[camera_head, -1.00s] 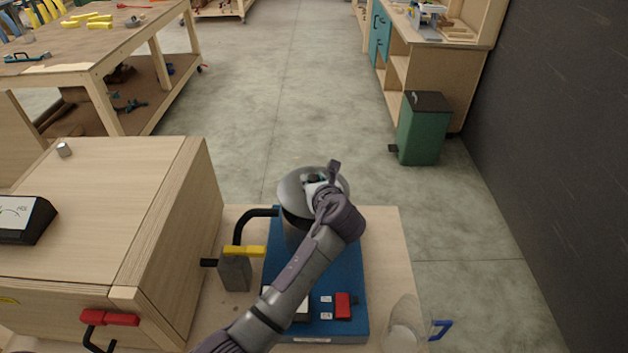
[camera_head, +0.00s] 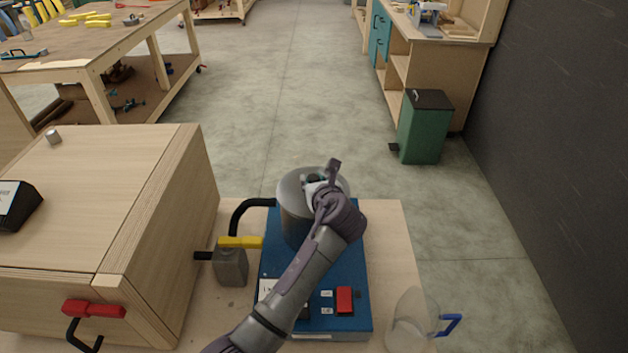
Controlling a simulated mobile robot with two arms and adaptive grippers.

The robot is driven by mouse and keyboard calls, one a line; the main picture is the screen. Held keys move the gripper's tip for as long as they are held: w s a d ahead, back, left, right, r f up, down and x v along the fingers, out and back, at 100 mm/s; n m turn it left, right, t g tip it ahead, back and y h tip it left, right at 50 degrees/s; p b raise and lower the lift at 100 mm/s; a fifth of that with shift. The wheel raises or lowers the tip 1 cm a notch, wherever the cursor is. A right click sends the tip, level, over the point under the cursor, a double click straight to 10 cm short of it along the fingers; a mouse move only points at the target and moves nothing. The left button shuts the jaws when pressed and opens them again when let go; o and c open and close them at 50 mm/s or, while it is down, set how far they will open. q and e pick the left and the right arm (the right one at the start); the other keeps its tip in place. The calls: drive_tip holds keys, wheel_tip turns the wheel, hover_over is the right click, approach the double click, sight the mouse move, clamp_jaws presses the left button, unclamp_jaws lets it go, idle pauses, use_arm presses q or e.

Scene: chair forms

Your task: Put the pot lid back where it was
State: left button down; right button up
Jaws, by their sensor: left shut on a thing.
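The grey metal pot (camera_head: 294,228) stands on the blue hot-plate base (camera_head: 353,270), with its black handle (camera_head: 246,206) to the left. The grey pot lid (camera_head: 290,188) is at the pot's top, level and lined up with the rim. I see no clear gap between lid and pot, but the arm hides the right side. My left gripper (camera_head: 316,182) is above the pot, shut on the lid at its middle; the wrist partly covers the grip. My right gripper is not in view.
A wooden box (camera_head: 120,200) with a red-handled clamp (camera_head: 93,309) stands left. A grey block with a yellow-handled valve (camera_head: 231,264) is close left of the base. A clear jug (camera_head: 408,318) with a blue handle stands right. A green bin (camera_head: 424,130) is on the floor beyond.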

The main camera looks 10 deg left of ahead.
use_arm(q)
drive_tip(key=shift+f, duration=0.55)
drive_tip(key=c, duration=0.8)
unclamp_jaws()
drive_tip(key=shift+o, duration=0.2)
drive_tip(key=v, duration=0.7)
drive_tip(key=shift+s+d+r, duration=0.1)
drive_tip(key=shift+s, duration=0.1)
